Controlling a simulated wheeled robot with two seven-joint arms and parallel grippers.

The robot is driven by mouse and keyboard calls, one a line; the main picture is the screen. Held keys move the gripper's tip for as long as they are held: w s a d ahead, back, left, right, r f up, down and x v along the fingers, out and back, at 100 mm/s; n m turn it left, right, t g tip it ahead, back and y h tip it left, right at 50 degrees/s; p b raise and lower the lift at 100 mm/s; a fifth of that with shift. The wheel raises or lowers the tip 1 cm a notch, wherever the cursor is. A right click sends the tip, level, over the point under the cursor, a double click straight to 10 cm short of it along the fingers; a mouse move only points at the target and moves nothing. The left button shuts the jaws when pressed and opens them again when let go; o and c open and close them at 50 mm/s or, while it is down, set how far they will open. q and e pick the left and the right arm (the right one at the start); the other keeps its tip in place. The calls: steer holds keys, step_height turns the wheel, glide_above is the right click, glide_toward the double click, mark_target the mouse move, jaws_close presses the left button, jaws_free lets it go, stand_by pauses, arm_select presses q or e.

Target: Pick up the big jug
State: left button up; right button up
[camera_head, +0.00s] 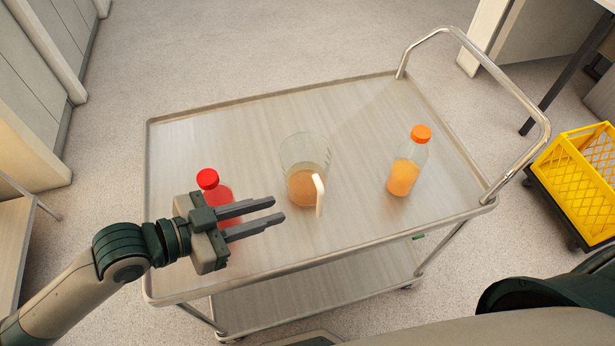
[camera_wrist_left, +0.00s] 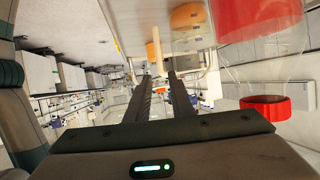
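The big jug (camera_head: 305,151) is a clear, upright beaker-like vessel with orange-brown juice in its lower part and a pale handle (camera_head: 320,195) facing the near right. It stands mid-cart. My left gripper (camera_head: 278,210) is open and empty, its fingers spread a little apart and pointing right. In the head view it is left of and nearer than the jug, apart from it. My right gripper is not in view.
A red-capped bottle (camera_head: 208,179) of red juice stands just behind my left gripper, partly hidden. An orange-capped bottle (camera_head: 404,176) stands right of the jug. The metal cart (camera_head: 250,120) has a raised rim and a handle rail (camera_head: 520,92). A yellow crate (camera_head: 575,180) is at right.

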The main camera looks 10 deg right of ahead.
mark_target(309, 180)
arm_select(q)
steer(key=shift+d, duration=0.1)
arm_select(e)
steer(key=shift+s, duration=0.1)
arm_select(q)
steer(key=p+x, duration=0.3)
steer(key=x, duration=0.9)
steer(key=shift+f, duration=0.15)
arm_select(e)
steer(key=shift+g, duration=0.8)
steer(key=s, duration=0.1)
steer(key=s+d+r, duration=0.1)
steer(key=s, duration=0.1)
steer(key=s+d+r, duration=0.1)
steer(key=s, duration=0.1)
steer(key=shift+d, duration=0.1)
